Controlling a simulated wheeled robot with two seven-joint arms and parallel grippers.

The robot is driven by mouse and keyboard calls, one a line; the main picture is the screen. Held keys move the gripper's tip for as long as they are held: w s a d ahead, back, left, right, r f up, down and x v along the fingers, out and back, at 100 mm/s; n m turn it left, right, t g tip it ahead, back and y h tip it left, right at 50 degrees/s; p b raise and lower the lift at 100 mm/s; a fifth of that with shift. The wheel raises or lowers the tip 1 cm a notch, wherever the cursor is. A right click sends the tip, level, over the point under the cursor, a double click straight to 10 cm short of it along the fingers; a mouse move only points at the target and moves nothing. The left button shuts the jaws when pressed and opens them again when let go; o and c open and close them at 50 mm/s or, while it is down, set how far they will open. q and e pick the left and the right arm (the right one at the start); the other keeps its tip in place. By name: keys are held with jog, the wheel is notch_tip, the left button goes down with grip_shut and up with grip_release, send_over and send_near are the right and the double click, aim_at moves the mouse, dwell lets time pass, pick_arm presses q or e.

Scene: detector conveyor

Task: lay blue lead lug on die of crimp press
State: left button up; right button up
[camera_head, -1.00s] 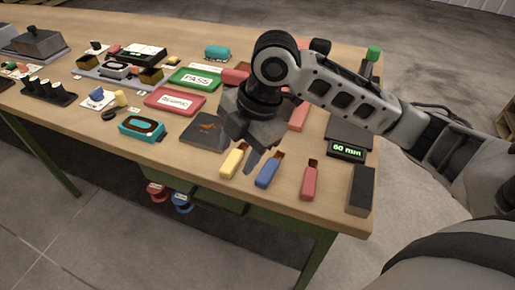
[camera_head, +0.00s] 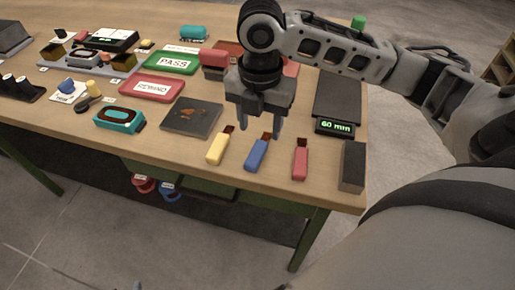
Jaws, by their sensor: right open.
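The blue lead (camera_head: 256,155) lies near the front edge of the workbench, between a yellow lead (camera_head: 217,150) and a red lead (camera_head: 300,163). Its brownish lug end points to the back of the bench. My right gripper (camera_head: 260,128) is open and empty, fingers pointing down. In the picture its fingertips are at the far end of the blue lead; whether they touch it I cannot tell. I cannot clearly make out the crimp press or its die; a red-topped block (camera_head: 214,58) stands behind, partly hidden by my gripper. My left gripper is out of view.
A dark plate (camera_head: 192,118) and a teal-rimmed device (camera_head: 119,118) lie left of the leads. Green PASS (camera_head: 171,61) and red REWORK (camera_head: 152,89) trays are farther back. A 60 mm display (camera_head: 334,127) and a dark block (camera_head: 352,166) stand at the right.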

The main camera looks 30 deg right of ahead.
aim_at(260, 145)
jog(key=shift+f, duration=2.7)
jog(key=c, duration=1.1)
